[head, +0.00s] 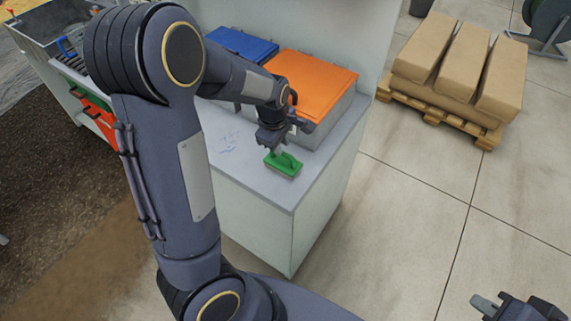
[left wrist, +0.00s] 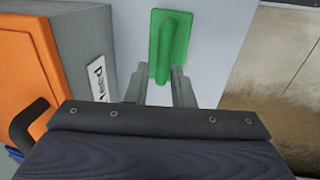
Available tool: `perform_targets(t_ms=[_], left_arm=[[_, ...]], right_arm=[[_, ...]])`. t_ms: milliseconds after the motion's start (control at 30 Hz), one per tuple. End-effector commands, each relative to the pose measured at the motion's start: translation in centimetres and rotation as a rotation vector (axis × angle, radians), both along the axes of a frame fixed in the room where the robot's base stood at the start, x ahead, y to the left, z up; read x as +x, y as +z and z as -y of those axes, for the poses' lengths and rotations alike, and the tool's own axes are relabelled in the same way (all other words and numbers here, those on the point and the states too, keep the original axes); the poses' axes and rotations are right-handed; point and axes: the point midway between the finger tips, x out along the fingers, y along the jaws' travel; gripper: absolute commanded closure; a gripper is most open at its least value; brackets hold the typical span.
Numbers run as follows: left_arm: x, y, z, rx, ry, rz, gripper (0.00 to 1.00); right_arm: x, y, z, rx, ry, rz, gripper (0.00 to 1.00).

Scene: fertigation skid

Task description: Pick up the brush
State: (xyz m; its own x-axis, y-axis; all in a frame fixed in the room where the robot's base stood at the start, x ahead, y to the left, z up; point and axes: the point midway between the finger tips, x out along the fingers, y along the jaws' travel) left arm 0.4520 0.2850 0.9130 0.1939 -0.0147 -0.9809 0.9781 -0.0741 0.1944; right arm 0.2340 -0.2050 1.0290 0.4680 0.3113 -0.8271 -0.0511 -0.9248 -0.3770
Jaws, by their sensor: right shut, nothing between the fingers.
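The green brush (head: 284,164) lies on the grey counter top near its front right corner, handle up. It also shows in the left wrist view (left wrist: 170,45), just beyond my fingertips. My left gripper (head: 272,146) is above the brush, pointing down, with its fingers apart. I cannot tell whether a finger touches the brush. My right gripper (head: 485,303) is at the lower right corner, shut and empty, far from the counter.
An orange-lidded box (head: 312,82) stands on the counter (head: 240,168) close behind the brush, with a blue-lidded box (head: 240,44) to its left. A pallet (head: 440,113) with brown sacks is on the floor at the upper right. The floor right of the counter is clear.

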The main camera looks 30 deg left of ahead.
Motion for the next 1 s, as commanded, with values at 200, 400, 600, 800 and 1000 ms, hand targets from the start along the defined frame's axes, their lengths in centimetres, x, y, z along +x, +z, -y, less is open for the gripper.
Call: perform_targets(t_ms=[200, 400, 600, 800, 1000], left_arm=[[0.2, -3.3, 0.1, 0.0, -0.001, -0.005, 0.78], [0.6, -4.9, 0.1, -0.001, -0.001, -0.001, 0.78], [0.6, -4.9, 0.1, -0.001, -0.002, 0.001, 0.78], [0.6, -4.8, 0.1, -0.001, -0.002, 0.0, 1.0], [0.6, -4.8, 0.1, -0.001, -0.002, 0.001, 1.0]], right_arm=[[0.0, 0.2, 0.0, 0.0, 0.0, 0.0, 1.0], [0.0, 0.1, 0.0, 0.0, 0.0, 0.0, 1.0], [0.0, 0.1, 0.0, 0.0, 0.0, 0.0, 1.0], [0.0, 0.1, 0.0, 0.0, 0.0, 0.0, 1.0], [0.0, 0.1, 0.0, 0.0, 0.0, 0.0, 1.0]])
